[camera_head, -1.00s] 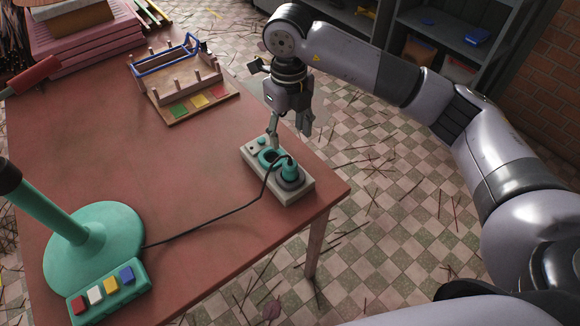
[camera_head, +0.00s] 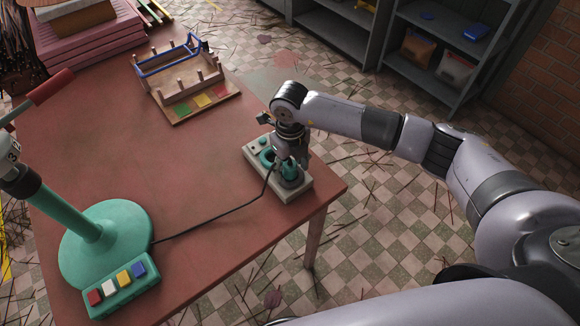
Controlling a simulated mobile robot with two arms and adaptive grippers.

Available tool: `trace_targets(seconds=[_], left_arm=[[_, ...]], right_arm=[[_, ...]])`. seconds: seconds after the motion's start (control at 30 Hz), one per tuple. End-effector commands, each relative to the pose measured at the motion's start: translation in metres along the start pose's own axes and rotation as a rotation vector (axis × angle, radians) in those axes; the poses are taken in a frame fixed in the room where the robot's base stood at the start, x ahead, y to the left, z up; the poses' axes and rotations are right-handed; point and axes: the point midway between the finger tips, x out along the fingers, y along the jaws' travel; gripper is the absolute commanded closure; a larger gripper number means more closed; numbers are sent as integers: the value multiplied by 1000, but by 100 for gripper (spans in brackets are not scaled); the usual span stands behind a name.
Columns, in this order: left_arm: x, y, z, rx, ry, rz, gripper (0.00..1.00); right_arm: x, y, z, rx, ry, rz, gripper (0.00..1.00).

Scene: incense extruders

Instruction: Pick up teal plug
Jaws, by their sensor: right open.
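The teal plug (camera_head: 289,170) stands upright in a round dark socket on the pale socket box (camera_head: 298,190), near the right edge of the red table. A black cord (camera_head: 215,216) runs from it to the teal stand. My right gripper (camera_head: 288,166) is open and comes down from above over the plug, its fingers around or beside it. The gripper partly hides the plug, so I cannot tell whether the fingers touch it. The box's other teal-ringed socket (camera_head: 267,157) looks empty. My left gripper is not in view.
The teal stand (camera_head: 108,245) with a panel of coloured buttons (camera_head: 121,285) is at the table's front left. A wooden rack (camera_head: 186,80) with pegs and coloured squares stands at the back. Pink boards (camera_head: 90,40) are stacked at back left. The table's middle is clear.

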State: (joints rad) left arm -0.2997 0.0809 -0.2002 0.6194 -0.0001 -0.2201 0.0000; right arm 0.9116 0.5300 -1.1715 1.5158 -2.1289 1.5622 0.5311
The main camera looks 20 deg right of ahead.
Motion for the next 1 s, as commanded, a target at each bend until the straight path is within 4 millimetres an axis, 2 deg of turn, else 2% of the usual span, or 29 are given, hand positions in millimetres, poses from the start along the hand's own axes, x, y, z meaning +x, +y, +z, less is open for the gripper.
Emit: trace_targets(seconds=[0.13,0.9,1.0], left_arm=[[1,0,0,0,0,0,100],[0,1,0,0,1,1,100],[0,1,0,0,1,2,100]], right_arm=[[0,0,0,-1,0,0,46],[0,0,0,0,0,0,98],[0,0,0,0,0,0,98]])
